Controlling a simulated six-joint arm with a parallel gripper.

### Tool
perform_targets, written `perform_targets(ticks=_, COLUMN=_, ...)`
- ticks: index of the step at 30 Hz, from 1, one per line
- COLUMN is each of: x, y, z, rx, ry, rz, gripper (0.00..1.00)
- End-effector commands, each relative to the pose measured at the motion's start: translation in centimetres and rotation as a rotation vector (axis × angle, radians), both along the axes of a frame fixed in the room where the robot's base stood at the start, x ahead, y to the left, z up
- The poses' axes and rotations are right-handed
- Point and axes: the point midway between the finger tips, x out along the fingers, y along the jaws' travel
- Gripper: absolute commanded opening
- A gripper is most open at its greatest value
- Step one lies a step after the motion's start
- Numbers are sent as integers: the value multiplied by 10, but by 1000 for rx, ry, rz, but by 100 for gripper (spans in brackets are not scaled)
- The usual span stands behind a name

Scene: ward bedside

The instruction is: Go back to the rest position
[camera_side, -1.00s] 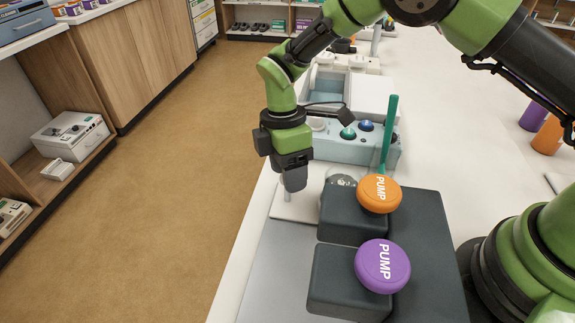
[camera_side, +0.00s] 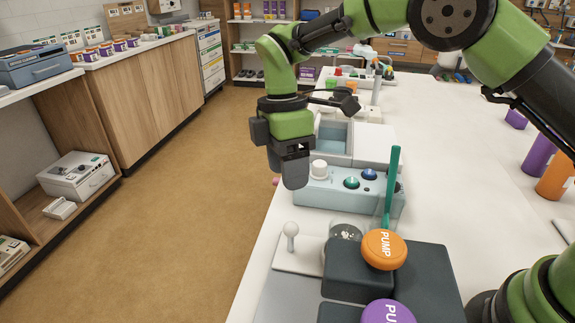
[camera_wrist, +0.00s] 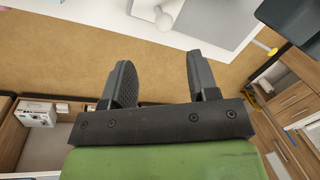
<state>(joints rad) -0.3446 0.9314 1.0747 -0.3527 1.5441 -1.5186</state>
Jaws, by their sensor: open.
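My gripper (camera_side: 295,172) hangs from the green arm near the table's left edge, above and clear of the surface in the side view. In the wrist view my gripper (camera_wrist: 157,82) shows two dark fingers spread apart with nothing between them. A white ball-topped knob on a plate (camera_side: 291,231) stands below the gripper, apart from it. It also shows beyond the fingers in the wrist view (camera_wrist: 164,20).
A pale blue device (camera_side: 330,193) with green and blue knobs stands close to the right of my gripper. A green upright handle (camera_side: 392,180), an orange PUMP button (camera_side: 384,249) and a purple button (camera_side: 388,311) stand nearer. The floor (camera_side: 190,200) at left is clear.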

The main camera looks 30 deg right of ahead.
Motion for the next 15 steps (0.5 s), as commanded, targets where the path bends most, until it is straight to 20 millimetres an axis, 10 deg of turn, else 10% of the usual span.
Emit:
perform_targets(ticks=5, x=-1, y=-5, z=14, rx=4, ry=-23, rz=-52, gripper=54)
perform_targets(ticks=15, x=-48, y=-55, z=120, rx=80, ry=-206, rz=-597, gripper=54)
